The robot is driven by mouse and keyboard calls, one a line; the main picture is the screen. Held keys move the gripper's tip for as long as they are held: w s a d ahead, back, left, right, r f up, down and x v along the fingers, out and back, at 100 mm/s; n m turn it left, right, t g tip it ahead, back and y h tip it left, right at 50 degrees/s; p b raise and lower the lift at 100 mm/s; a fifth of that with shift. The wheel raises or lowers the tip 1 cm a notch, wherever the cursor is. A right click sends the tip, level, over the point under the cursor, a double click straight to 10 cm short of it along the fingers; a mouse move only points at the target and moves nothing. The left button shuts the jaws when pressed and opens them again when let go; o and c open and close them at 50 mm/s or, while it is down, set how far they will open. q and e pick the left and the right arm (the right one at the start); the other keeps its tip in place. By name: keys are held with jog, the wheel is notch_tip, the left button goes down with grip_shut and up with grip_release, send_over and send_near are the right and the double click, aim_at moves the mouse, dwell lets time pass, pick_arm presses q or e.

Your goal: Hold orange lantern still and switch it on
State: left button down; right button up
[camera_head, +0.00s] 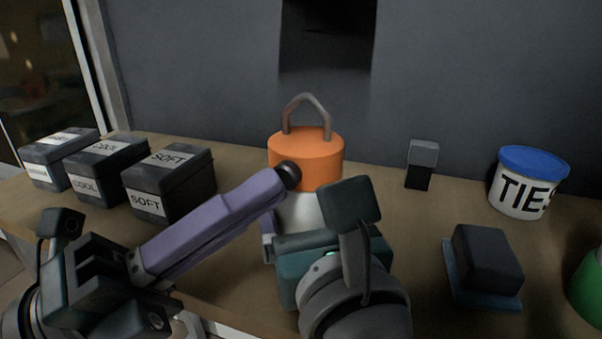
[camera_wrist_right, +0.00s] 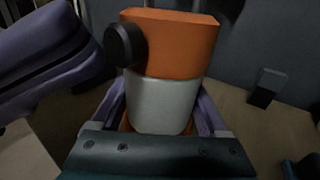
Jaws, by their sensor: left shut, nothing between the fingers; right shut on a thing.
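The orange lantern (camera_head: 312,148) stands upright on the wooden counter, with a grey handle on top and a pale body below its orange cap. In the right wrist view the lantern (camera_wrist_right: 185,45) shows a black round knob (camera_wrist_right: 124,45) on its cap. My right gripper (camera_wrist_right: 160,115) is shut around the pale body, one purple finger on each side. My left gripper (camera_head: 275,183) is shut and empty, its purple fingertips close beside the knob (camera_head: 289,175). I cannot tell whether they touch it. My right wrist hides the lantern's base in the head view.
Several dark labelled boxes (camera_head: 168,183) stand at left on the counter (camera_head: 235,263). A small dark block (camera_head: 422,163), a white tub with blue lid (camera_head: 526,184) and a dark block on a blue base (camera_head: 485,262) stand at right. A grey wall rises behind.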

pick_arm(q)
jog(key=shift+w, duration=0.15)
dwell(0.5)
jog(key=shift+w+d, duration=0.15)
jog(key=shift+w, duration=0.15)
jog(key=shift+s, duration=0.45)
pick_arm(e)
jog(key=o, duration=1.5)
pick_arm(q)
jog(key=s+a, duration=0.2)
jog(key=s, duration=0.3)
jog(key=shift+s+a, duration=0.25)
jog(key=shift+a, duration=0.1)
pick_arm(e)
jog(key=shift+o, duration=0.2)
